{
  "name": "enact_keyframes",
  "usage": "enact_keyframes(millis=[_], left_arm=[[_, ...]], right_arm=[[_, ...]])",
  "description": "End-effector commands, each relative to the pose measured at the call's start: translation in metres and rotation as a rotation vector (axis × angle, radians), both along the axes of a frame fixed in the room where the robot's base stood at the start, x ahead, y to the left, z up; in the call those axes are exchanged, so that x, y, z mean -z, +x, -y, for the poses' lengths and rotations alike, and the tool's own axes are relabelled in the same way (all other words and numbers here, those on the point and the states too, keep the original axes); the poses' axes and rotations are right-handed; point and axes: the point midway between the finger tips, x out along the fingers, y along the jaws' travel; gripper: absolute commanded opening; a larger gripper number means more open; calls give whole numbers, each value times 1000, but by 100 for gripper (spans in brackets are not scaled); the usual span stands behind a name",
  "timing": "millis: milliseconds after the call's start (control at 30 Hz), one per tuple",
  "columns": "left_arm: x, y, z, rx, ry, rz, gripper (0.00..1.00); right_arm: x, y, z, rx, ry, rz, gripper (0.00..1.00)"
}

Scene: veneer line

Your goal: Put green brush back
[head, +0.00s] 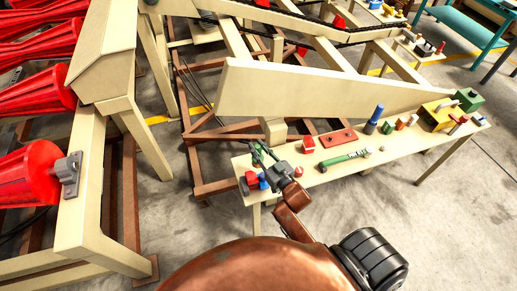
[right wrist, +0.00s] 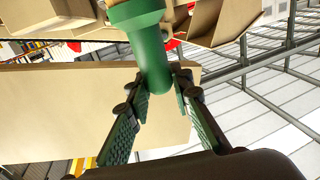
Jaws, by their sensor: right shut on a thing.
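My right gripper (head: 262,157) is over the left end of the work table, above the small red and blue things there. In the right wrist view its two ridged fingers (right wrist: 158,92) are closed on the green brush (right wrist: 150,52). Its rounded green handle end lies between the fingertips, and a wider green part runs out of the top of that view. In the head view the brush is hard to tell apart from the greenish fingers. My left gripper is not in view.
The narrow table (head: 325,178) also bears a long green tool (head: 345,159), a red block (head: 308,145), a red plate (head: 337,138), a blue cylinder (head: 373,120) and a yellow box (head: 438,115). A large beige panel (head: 320,92) stands behind it. Red rollers (head: 27,175) are at the left.

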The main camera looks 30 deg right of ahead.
Motion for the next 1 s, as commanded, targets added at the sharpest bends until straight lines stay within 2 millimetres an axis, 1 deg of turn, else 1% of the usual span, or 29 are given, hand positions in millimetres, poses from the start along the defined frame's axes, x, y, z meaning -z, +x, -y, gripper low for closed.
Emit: enact_keyframes(millis=[33, 167, 200, 300, 400, 500, 633, 700, 833, 900, 1000], left_arm=[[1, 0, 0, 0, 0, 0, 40], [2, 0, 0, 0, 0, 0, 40], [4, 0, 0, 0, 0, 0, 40], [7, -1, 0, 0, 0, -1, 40], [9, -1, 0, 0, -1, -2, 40], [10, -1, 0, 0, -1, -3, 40], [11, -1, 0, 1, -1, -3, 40], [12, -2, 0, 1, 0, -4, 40], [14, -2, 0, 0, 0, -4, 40], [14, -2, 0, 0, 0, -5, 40], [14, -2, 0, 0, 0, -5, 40]], right_arm=[[5, 12, 7, -1, -4, 1, 0], [19, 38, 24, -1, -3, 0, 0], [27, 43, 27, -1, 0, -1, 0], [48, 56, 35, -1, 0, -3, 0], [61, 65, 42, -1, 0, -1, 0], [69, 71, 46, -1, 0, 0, 0], [75, 76, 48, -2, 0, 1, 0], [84, 79, 51, -1, 2, -2, 0], [103, 78, 50, -1, 0, -2, 0], [107, 78, 50, -1, 0, -1, 0], [109, 78, 50, -1, 0, 1, 0]])
